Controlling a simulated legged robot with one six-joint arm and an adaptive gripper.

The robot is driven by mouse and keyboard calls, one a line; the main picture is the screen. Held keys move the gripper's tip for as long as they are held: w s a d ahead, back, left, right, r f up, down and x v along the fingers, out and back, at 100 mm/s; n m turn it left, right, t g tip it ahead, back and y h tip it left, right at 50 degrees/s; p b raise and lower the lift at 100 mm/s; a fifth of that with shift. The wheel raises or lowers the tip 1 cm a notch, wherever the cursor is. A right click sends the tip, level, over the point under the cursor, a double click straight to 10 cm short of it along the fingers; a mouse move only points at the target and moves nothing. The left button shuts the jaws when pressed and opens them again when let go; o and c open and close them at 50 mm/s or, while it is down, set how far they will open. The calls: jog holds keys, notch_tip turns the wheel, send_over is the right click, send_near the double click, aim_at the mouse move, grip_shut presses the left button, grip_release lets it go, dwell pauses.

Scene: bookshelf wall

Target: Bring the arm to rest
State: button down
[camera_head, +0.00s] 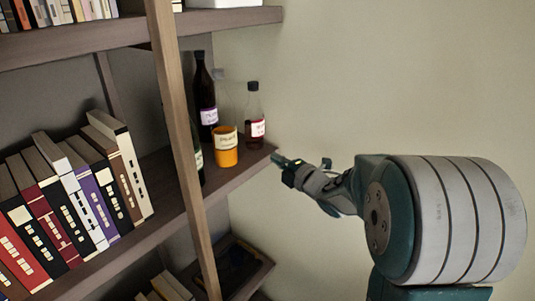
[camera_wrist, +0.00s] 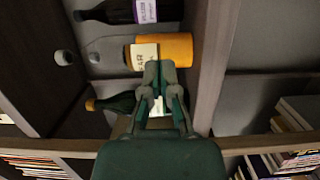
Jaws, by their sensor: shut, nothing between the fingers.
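My gripper (camera_head: 278,160) is shut and empty beside the right end of the middle shelf board in the head view, with my arm reaching in from the right. In the wrist view my gripper (camera_wrist: 159,66) points toward an orange cup (camera_wrist: 178,49) with a pale label. I cannot tell how close the fingertips are to the cup. The same orange cup (camera_head: 227,154) stands upright on the shelf in the head view, to the left of the gripper.
The shelf board (camera_head: 240,170) ends near my gripper; open space lies before the plain wall (camera_head: 400,80).

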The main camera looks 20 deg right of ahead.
jog(key=s+d+r+m+g+h, duration=0.2)
jog(key=s+r+m+g+h, duration=0.1)
jog(key=s+m+h, duration=0.9)
jog(key=s+a+f+m+g+y, duration=0.1)
jog(key=s+a+m+g, duration=0.1)
jog(key=s, duration=0.4)
jog(key=s+a+f+m+g+y, duration=0.2)
jog(key=s+m+g, duration=0.1)
jog(key=s+m, duration=0.2)
jog(key=s+a+f+m+g+y, duration=0.1)
jog(key=s+a+f+m+g, duration=0.1)
jog(key=s, duration=0.7)
jog(key=shift+a+f+m+g+y, duration=0.15)
jog(key=shift+a+m+g+y, duration=0.2)
jog(key=shift+m, duration=0.55)
